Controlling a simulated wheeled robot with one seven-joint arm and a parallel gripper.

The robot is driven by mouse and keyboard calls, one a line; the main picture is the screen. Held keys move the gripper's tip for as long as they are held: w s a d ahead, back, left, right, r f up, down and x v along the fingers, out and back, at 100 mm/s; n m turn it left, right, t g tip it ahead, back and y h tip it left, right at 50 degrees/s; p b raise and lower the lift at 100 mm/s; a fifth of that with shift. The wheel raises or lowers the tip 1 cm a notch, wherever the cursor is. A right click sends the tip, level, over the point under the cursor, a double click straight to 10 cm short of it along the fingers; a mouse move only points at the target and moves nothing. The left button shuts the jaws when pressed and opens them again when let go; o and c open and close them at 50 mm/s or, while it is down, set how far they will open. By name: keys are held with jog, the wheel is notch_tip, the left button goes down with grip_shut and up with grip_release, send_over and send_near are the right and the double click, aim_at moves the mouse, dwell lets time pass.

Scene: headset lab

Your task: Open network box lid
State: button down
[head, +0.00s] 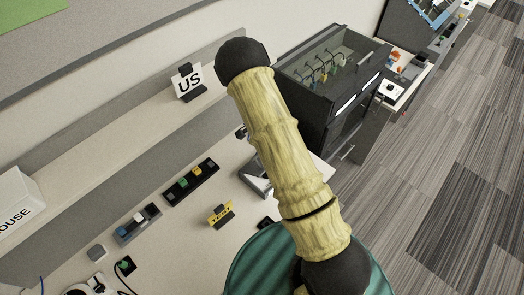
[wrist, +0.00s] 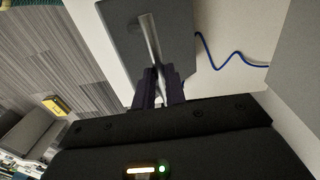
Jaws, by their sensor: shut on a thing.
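In the wrist view my gripper (wrist: 158,88) has its dark fingers closed around the lower end of a silver bar handle (wrist: 150,40). The handle is on a dark grey panel (wrist: 120,30), which looks like the network box lid. The panel seems to lie flat over a pale surface; I cannot tell whether it is raised. In the head view my gripper is not visible; my yellow-sleeved arm fills the middle. A black cabinet (head: 317,118) with a clear top and cables inside stands behind the arm; I cannot tell whether it is the box being held.
A blue cable (wrist: 222,62) lies beside the panel on the pale surface. Carpeted floor (head: 455,190) is open at right.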

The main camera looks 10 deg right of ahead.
jog(key=shift+w+a+f, duration=0.1)
jog(key=shift+w+a, duration=0.2)
jog(key=shift+a, duration=0.15)
jog(key=c, duration=1.6)
grip_release()
jog(key=shift+f, duration=0.1)
jog(key=shift+o, duration=0.7)
jog(key=shift+w+a, duration=0.1)
jog(key=shift+w, duration=0.2)
jog(key=shift+s, duration=0.2)
notch_tip(320, 180, up, 17)
jog(key=w+b, duration=0.1)
jog(key=b, duration=0.3)
jog(key=shift+w+a+r+b, duration=0.2)
jog(key=shift+a+b, duration=0.15)
jog(key=shift+b, duration=0.05)
